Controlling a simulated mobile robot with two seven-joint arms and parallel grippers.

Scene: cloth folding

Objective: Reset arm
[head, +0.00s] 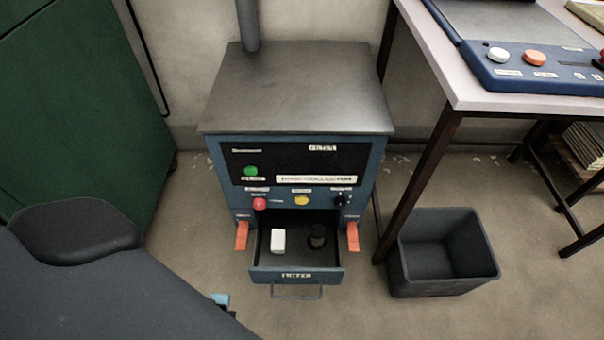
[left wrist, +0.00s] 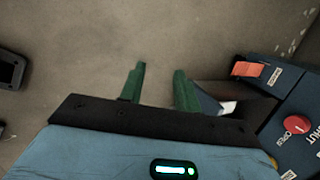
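My left gripper (left wrist: 159,82) shows in the left wrist view with its two green fingers apart and nothing between them. Bare floor lies beyond the fingertips, and the blue machine is close on the right. In the head view, the dark grey shape at the lower left hides most of that side; only a small blue piece shows at its edge, and the fingers are not visible. My right gripper is in neither view.
The blue machine (head: 228,180) has buttons and an open drawer (head: 308,276) holding a white block (head: 278,240) and a dark cylinder (head: 317,236). An orange tab (head: 241,236) is beside the drawer. An empty dark bin (head: 440,278) stands right, near a table (head: 432,50). A green cabinet (head: 70,110) is left.

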